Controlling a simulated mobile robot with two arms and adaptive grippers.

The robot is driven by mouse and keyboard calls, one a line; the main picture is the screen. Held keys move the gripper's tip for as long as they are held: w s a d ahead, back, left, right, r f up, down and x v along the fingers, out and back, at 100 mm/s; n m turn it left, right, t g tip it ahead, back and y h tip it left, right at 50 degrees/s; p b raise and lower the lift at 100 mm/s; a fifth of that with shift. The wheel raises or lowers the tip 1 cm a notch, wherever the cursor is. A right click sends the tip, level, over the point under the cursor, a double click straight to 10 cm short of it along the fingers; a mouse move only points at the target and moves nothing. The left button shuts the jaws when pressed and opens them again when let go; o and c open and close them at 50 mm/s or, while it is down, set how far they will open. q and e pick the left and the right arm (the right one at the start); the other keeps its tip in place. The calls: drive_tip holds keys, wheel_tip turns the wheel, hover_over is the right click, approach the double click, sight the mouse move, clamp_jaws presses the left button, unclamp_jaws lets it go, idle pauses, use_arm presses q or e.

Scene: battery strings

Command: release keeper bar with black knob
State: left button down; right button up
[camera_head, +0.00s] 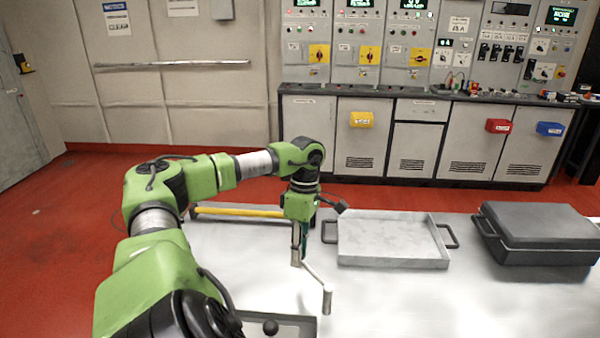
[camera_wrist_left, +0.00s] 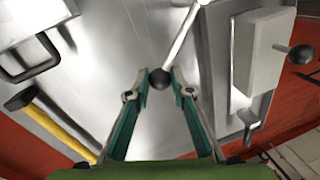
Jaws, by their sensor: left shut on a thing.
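A black knob (camera_head: 270,327) stands on a grey fixture (camera_head: 300,322) at the bottom edge of the head view, partly cut off. In the left wrist view, a black knob (camera_wrist_left: 300,54) on a thin stem sticks out from a pale block (camera_wrist_left: 262,50) at the right. I cannot make out the keeper bar clearly. My left gripper (camera_head: 300,248) is shut on a metal crank-like handle (camera_head: 316,274), above the table and apart from the knob. In the wrist view its fingertips (camera_wrist_left: 158,90) flank the handle's dark round end (camera_wrist_left: 160,78). My right gripper is not visible.
A grey tray (camera_head: 440,264) with side handles lies on the pale table (camera_head: 400,300), right of my left gripper. A dark case (camera_head: 540,250) stands further right. A yellow-handled tool (camera_head: 240,211) lies behind my arm. Cabinets (camera_head: 415,150) line the back wall.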

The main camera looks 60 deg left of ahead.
use_arm(q)
drive_tip(key=shift+w+r, duration=0.15)
drive_tip(key=shift+w, duration=0.15)
drive_tip(key=c, duration=2.1)
unclamp_jaws()
drive_tip(key=shift+c, duration=0.2)
drive_tip(key=o, duration=0.4)
drive_tip(key=shift+w, duration=0.1)
drive_tip(key=shift+c, duration=0.2)
drive_tip(key=shift+w, duration=0.1)
drive_tip(key=shift+r, duration=0.3)
wheel_tip(320, 180, up, 11)
drive_tip(key=w+a, duration=0.1)
drive_tip(key=shift+w+a, duration=0.25)
drive_tip(key=shift+w, duration=0.15)
